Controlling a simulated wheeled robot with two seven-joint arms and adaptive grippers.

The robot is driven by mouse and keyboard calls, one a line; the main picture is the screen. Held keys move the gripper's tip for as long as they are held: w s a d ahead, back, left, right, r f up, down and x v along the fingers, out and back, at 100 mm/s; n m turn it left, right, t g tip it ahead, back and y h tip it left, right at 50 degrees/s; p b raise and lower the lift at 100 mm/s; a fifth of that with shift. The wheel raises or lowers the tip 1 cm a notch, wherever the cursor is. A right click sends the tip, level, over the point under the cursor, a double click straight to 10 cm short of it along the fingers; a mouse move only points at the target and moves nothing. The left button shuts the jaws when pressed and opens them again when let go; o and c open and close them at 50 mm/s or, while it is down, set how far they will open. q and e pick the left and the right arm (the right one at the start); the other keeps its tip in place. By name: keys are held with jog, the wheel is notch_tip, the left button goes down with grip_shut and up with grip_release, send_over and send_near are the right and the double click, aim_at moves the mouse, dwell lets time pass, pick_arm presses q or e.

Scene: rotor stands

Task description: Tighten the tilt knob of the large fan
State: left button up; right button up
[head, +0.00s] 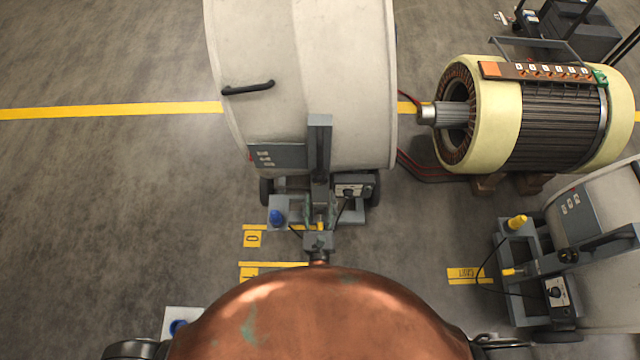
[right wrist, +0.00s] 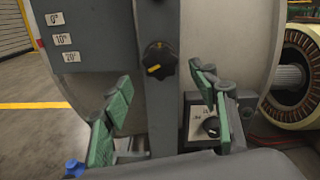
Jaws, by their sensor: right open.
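The large fan (head: 300,70) is a pale grey drum in the middle of the head view, with a grey upright bracket (head: 320,145) at its front. In the right wrist view the tilt knob (right wrist: 159,60) is black with a yellow mark and sits on this bracket (right wrist: 155,115). My right gripper (head: 319,222) shows small and partly hidden low before the bracket in the head view. In the right wrist view its green-padded fingers (right wrist: 162,80) are spread wide, empty, with the knob just beyond and between the tips. The knob is hidden in the head view. My left gripper is not in view.
A tilt scale plate (head: 278,156) is left of the bracket. A control box with a dial (right wrist: 210,125) sits close by the right finger. A blue knob (head: 277,216) is low left. A motor (head: 540,115) and smaller fan (head: 600,250) stand right.

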aim_at(320, 183)
jog(key=w, duration=0.5)
jog(key=shift+w+f+b, duration=0.1)
jog(key=shift+f+b, duration=0.05)
jog(key=shift+b, duration=0.25)
jog(key=shift+w, duration=0.5)
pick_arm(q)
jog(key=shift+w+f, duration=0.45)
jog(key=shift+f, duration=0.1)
pick_arm(e)
jog(key=c, duration=1.2)
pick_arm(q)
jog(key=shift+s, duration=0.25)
pick_arm(e)
jog(key=shift+o, duration=0.2)
